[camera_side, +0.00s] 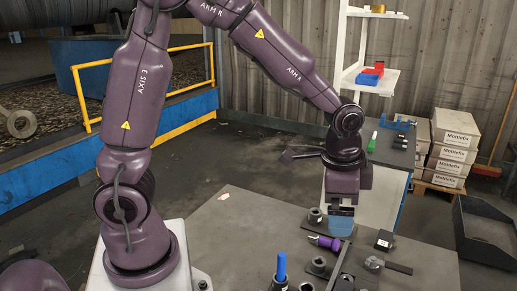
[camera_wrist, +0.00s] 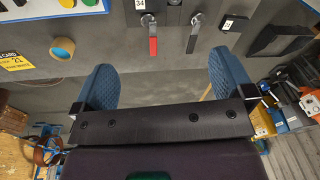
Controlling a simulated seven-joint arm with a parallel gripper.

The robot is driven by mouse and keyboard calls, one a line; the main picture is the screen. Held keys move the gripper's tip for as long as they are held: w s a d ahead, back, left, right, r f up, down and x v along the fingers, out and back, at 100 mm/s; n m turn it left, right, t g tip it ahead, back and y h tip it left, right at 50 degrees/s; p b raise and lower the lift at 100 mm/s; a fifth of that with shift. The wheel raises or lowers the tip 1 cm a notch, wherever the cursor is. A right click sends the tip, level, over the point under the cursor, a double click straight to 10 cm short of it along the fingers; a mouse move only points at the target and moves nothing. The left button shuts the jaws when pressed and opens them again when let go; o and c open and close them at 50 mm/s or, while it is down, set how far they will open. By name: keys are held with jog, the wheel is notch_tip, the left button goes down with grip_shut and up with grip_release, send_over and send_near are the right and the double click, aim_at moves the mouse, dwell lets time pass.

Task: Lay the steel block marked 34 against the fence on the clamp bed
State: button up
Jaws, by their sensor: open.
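The steel block marked 34 (camera_wrist: 139,5) shows only at the top edge of the wrist view, mostly cut off, beside a red-handled clamp (camera_wrist: 152,40). A second dark block (camera_wrist: 234,22) with another white label lies to its right, past a dark-handled clamp (camera_wrist: 194,38). In the side view, a dark block (camera_side: 384,241) with a white label sits on the table; I cannot read its number. My gripper (camera_side: 341,226) points down above the table, left of that block. In the wrist view my gripper (camera_wrist: 163,75) has its blue fingers wide apart with nothing between them. I cannot make out the fence clearly.
A purple-handled tool (camera_side: 325,242), a blue-handled tool (camera_side: 281,267) and a metal clamp (camera_side: 375,263) crowd the table near my gripper. The table's left part (camera_side: 235,235) is mostly clear.

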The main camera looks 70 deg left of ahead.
jog(key=s+a+r+n+t, duration=0.2)
jog(key=s+r+n, duration=0.1)
jog(key=s+r, duration=0.3)
jog(key=s+a+r+n+t, duration=0.2)
jog(key=s+r, duration=0.4)
jog(key=s, duration=0.3)
jog(key=shift+s+r+n, duration=0.2)
jog(key=shift+s+n, duration=0.2)
jog(key=shift+n, duration=0.4)
